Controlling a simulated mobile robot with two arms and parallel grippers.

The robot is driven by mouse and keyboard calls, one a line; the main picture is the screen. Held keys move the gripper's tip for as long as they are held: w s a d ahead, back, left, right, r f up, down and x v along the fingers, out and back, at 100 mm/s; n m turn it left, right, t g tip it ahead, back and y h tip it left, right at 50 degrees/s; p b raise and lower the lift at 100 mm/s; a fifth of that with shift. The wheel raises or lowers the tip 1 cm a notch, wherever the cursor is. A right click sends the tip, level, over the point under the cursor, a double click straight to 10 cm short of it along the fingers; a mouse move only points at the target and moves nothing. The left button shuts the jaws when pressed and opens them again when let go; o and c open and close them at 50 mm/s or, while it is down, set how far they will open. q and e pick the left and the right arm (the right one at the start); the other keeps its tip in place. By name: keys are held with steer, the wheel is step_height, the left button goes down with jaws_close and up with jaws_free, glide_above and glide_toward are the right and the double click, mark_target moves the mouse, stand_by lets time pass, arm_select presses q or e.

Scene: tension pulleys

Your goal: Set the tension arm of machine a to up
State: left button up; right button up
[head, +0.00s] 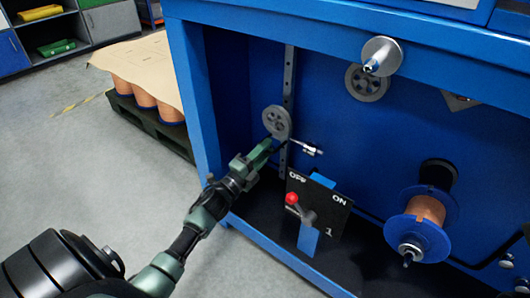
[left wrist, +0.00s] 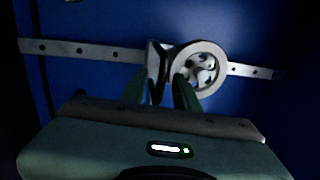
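Machine a appears to be the blue cabinet (head: 235,95); I read no letter on it. A grey spoked pulley (head: 277,120) sits on its vertical perforated rail (head: 289,78). A short silver rod (head: 305,148) sticks out just right of it. My left gripper (head: 270,146) reaches in just below the pulley. In the left wrist view the pulley (left wrist: 198,68) lies beyond the right fingertip, with a bracket (left wrist: 156,62) beside it. The left gripper's fingers (left wrist: 160,92) are apart, and I see no clear grip. My right gripper is out of view.
A copper wire spool (head: 428,212) and an upper pulley (head: 367,82) are to the right. A pallet (head: 150,118) with covered spools stands left of the cabinet.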

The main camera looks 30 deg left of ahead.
arm_select(q)
jaws_close()
stand_by(1.4)
